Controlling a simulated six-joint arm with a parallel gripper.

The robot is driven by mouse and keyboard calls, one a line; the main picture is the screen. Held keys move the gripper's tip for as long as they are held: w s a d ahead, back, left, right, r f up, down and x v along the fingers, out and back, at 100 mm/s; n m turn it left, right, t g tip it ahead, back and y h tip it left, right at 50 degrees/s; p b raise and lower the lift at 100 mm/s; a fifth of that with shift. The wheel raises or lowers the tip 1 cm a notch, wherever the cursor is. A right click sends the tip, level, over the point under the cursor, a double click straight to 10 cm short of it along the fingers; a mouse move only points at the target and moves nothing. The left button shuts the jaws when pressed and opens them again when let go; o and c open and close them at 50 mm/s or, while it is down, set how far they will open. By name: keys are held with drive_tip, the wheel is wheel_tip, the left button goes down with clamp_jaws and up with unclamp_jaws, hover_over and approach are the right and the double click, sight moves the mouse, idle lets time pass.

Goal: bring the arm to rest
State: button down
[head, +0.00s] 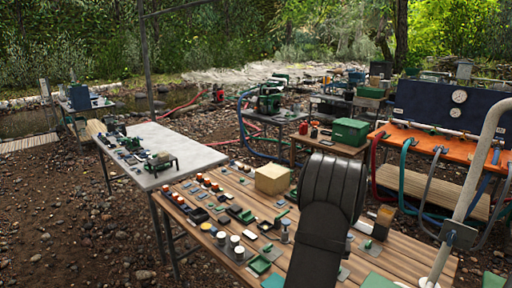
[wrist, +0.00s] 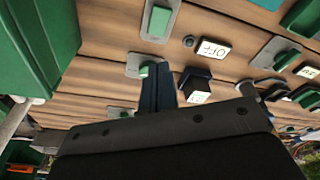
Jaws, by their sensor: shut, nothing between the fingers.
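My arm (head: 330,195) shows in the head view as dark, rounded links over the right half of the near wooden table (head: 235,187). My gripper's fingers cannot be made out there. In the wrist view my gripper (wrist: 158,72) is shut and empty, its narrow dark fingers together in front of the wide dark gripper body. It points over the plank tabletop. Whether the fingertips touch anything below cannot be told.
Small switches, knobs and labelled plates crowd the near table, with a cardboard-coloured box (head: 272,179) behind them. A white label reading OFF (wrist: 210,48) lies near the fingers. A pale bent pipe (head: 470,190) rises at right. A grey table (head: 160,150) stands left.

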drive_tip(key=shift+s+a+f+t+h, duration=0.2)
drive_tip(key=shift+a+f, duration=0.1)
drive_tip(key=shift+f, duration=0.35)
drive_tip(key=shift+s+a+f+t+h, duration=0.1)
drive_tip(key=shift+s+a+f+t, duration=0.15)
drive_tip(key=shift+f, duration=0.35)
drive_tip(key=shift+s+a+f+t, duration=0.3)
drive_tip(key=shift+a+f+t, duration=0.15)
drive_tip(key=shift+f, duration=0.25)
drive_tip(key=shift+s+a+f+t+h, duration=0.5)
drive_tip(key=shift+s+a+f+t, duration=0.15)
drive_tip(key=shift+a+t, duration=0.1)
drive_tip(key=shift+s+a+f+n+t, duration=0.1)
drive_tip(key=shift+s+a+n+t, duration=0.2)
drive_tip(key=shift+s+a+t, duration=0.25)
drive_tip(key=c, duration=2.1)
unclamp_jaws()
